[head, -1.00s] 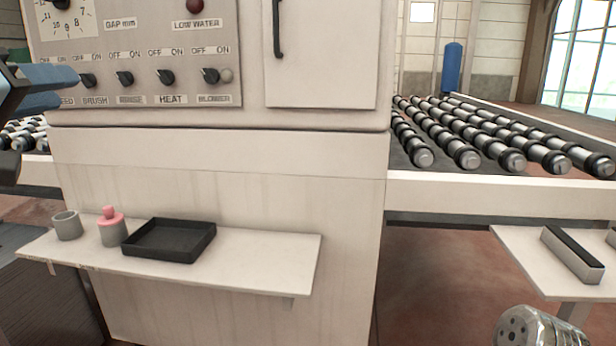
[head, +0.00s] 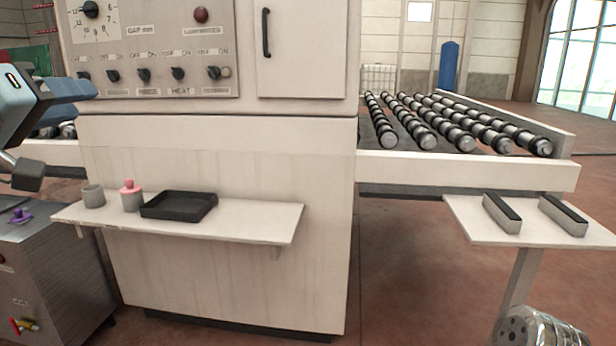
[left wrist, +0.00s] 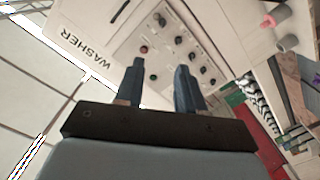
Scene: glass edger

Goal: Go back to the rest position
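My left gripper (left wrist: 158,85) shows in the left wrist view with its two blue-grey fingers apart and nothing between them. Beyond the fingers is the washer's control panel (left wrist: 170,45), seen tilted. In the head view parts of my left arm and gripper come in at the left edge, in front of the washer (head: 220,240) and apart from it. I cannot see my right gripper in either view.
A shelf (head: 250,220) on the washer holds a grey cup (head: 93,196), a pink-topped bottle (head: 131,199) and a black tray (head: 180,206). The roller conveyor (head: 470,168) and a side shelf with two blocks (head: 502,213) are at right. A metal cabinet (head: 60,270) stands lower left.

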